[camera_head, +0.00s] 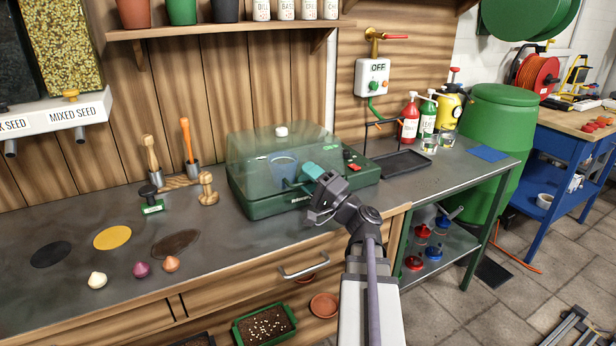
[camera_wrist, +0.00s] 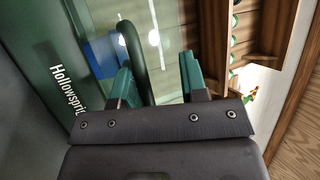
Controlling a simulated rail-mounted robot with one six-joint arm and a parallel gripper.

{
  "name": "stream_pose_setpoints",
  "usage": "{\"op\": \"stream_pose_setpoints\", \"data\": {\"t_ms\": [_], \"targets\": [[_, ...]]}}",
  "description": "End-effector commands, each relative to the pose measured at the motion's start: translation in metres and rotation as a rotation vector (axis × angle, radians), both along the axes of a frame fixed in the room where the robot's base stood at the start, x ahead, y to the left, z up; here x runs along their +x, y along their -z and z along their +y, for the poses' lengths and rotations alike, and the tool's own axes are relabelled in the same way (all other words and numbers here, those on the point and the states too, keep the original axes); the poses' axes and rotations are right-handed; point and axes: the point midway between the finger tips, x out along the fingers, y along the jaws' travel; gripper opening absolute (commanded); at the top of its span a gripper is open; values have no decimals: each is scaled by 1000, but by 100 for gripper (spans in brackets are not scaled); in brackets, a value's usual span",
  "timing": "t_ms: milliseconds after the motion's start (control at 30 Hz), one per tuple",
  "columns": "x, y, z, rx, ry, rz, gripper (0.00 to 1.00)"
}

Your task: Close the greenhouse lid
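The greenhouse stands on the grey bench at the centre of the head view, with a dark green base (camera_head: 262,208) and a clear dome lid (camera_head: 250,155). My gripper (camera_head: 306,177) is at the greenhouse's front right. In the wrist view its teal fingers (camera_wrist: 158,78) are apart. A dark curved bar (camera_wrist: 133,45) reaches into the space between them, nearer the left finger; contact is unclear.
A black tray (camera_head: 402,163), spray bottles (camera_head: 410,118) and an OFF switch box (camera_head: 373,78) are to the right. A shelf (camera_head: 230,30) with pots runs above. The bench front is mostly clear.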

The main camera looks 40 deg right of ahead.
Motion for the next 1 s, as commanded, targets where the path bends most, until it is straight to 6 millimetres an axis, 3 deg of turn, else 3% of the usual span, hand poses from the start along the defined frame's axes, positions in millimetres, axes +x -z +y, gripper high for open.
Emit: {"op": "stream_pose_setpoints", "data": {"t_ms": [300, 467, 1000], "targets": [[-64, 33, -14, 0, 5, -1, 37], [-89, 42, -20, 1, 4, -1, 37], [-91, 36, -21, -15, -2, 10, 37]]}}
